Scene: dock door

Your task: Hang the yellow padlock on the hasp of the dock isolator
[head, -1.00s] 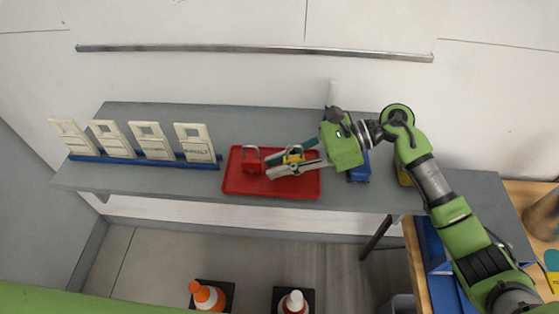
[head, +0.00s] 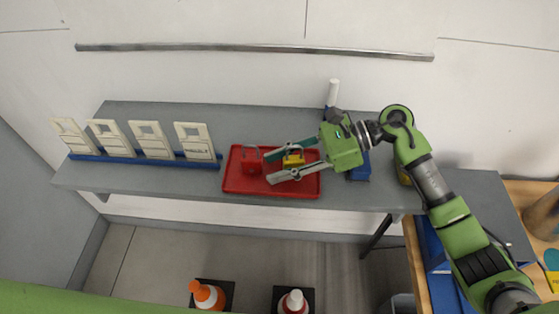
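The yellow padlock (head: 292,161) is in the red tray (head: 232,186) on the grey shelf. My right gripper (head: 267,168) reaches over the tray from the right and is open, with one finger on each side of the yellow padlock. I cannot tell whether the fingers touch it. A red padlock (head: 251,166) with its shackle up is in the tray just left of the fingertips. I cannot make out the dock isolator or its hasp in this view. My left gripper is not in view.
White tags (head: 152,139) stand in a blue rack at the shelf's left. A blue object (head: 360,168) and a white cylinder (head: 333,92) are near my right wrist. An orange-capped bottle (head: 206,296) and a red-and-white one (head: 294,302) stand below. The shelf's back middle is clear.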

